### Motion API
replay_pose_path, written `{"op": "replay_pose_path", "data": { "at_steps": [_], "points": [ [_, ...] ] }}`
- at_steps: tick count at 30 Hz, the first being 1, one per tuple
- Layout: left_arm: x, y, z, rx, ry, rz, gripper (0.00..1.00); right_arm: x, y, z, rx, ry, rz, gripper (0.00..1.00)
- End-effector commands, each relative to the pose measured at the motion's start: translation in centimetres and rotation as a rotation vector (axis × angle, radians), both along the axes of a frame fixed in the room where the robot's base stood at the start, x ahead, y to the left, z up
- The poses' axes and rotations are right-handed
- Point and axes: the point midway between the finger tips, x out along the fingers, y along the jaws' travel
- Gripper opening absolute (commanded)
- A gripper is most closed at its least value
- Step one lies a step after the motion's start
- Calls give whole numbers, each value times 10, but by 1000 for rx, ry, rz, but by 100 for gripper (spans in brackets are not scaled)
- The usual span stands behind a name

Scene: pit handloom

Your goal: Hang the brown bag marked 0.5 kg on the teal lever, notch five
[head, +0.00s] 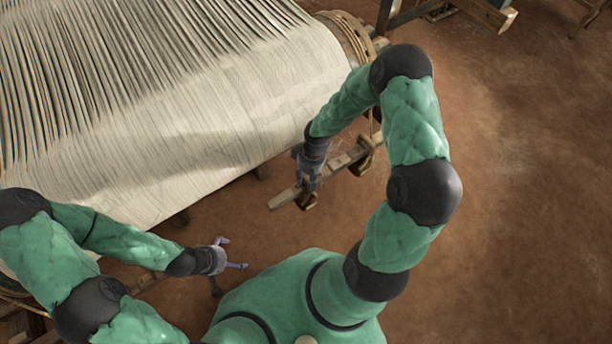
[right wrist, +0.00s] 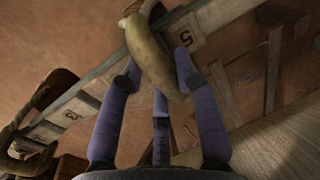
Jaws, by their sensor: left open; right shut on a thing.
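A tan-brown curved piece, probably the bag's loop (right wrist: 150,50), sits between the fingertips of my right gripper in the right wrist view. My right gripper (head: 307,188) is shut on it, right at the wooden lever (head: 343,160). The lever (right wrist: 103,83) has a plate marked 5 beside the loop and one marked 3 farther left. I cannot tell whether the loop rests in the notch. My left gripper (head: 234,255) is open and empty, low at the left.
Another brown loop (right wrist: 20,140) goes around the lever near the 3; it shows as a brown shape (head: 364,157) in the head view. The loom's pale cloth (head: 190,120) fills the upper left. Ropes wrap the beam end (head: 350,38). Earthen floor (head: 530,200) is clear at right.

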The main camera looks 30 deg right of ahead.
Motion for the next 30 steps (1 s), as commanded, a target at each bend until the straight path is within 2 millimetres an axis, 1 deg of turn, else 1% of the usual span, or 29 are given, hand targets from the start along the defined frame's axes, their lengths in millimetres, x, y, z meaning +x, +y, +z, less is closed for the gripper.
{"op": "replay_pose_path", "data": {
  "at_steps": [3,4,5,6,16,20,23,30],
  "points": [
    [0,0,0,0,0,0,100,0,0,-1,0,-1,1,0],
    [0,0,0,0,0,0,100,0,0,-1,0,0,1,40],
    [0,0,0,0,0,0,100,0,0,-1,1,0,1,49],
    [0,0,0,0,0,0,100,0,0,-1,1,0,1,60],
    [0,0,0,0,0,0,100,-1,0,-1,1,1,0,60],
    [0,0,0,0,0,0,100,1,-1,7,-1,-2,-1,60],
    [0,0,0,0,0,0,100,1,-4,20,-2,-3,0,60],
    [0,0,0,0,0,0,100,2,-12,67,-2,-5,-1,60]
  ]
}}
